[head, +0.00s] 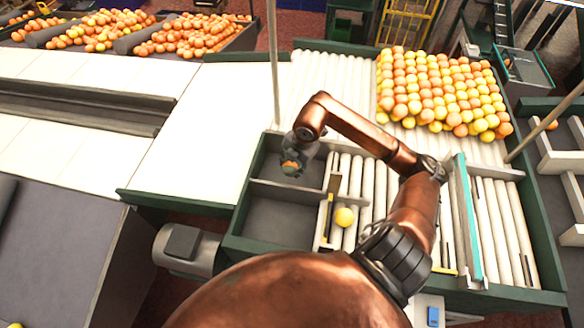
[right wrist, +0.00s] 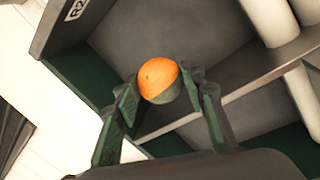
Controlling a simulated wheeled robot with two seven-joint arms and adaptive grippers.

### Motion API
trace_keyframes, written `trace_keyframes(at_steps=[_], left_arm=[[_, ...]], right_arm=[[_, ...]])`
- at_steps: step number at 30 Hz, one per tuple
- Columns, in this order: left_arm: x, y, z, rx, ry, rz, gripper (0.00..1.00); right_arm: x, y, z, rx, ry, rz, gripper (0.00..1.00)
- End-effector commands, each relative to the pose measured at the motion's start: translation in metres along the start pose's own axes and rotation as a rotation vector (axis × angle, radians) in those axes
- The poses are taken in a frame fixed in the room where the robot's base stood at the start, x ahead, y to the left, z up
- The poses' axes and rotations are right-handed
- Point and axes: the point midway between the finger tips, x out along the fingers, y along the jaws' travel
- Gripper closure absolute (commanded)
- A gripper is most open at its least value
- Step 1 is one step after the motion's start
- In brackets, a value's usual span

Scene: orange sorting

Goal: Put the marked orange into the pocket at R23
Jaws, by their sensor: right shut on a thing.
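My right gripper (head: 291,166) is shut on an orange (head: 289,168) and holds it above the far grey pocket (head: 268,160), left of the rollers. In the right wrist view the orange (right wrist: 158,73) sits between the two fingertips (right wrist: 160,90); its lower side looks dark green, though I cannot tell whether this is the mark. A label reading "R2" (right wrist: 77,9), its end cut off, is on the pocket wall at the top left. My left gripper is not in view.
A grey divider (head: 285,193) separates the far pocket from an empty near pocket (head: 272,222). A yellow fruit (head: 344,217) lies on the rollers to the right. Many oranges and yellow fruits (head: 440,90) cover the far rollers. A thin post (head: 273,65) stands behind the pockets.

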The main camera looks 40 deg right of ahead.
Motion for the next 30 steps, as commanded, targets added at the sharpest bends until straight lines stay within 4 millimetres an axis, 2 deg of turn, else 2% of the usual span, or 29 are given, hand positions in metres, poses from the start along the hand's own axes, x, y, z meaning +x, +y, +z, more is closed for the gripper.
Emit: trace_keyframes(at_steps=[3,7,14,21,30], left_arm=[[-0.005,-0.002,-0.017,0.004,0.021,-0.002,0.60],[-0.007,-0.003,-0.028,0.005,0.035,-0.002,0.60],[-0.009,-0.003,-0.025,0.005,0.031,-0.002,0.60],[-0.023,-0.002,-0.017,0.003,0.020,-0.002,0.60],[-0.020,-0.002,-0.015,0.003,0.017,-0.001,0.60]], right_arm=[[0.023,0.003,0.013,0.005,0.004,-0.005,0.87],[0.038,0.006,0.022,0.003,0.003,-0.003,0.87],[0.051,0.009,0.030,0.003,0.002,-0.003,0.87],[0.080,0.003,0.031,0.002,0.003,-0.003,0.87],[0.085,0.002,0.032,0.001,0.001,-0.002,0.87]])
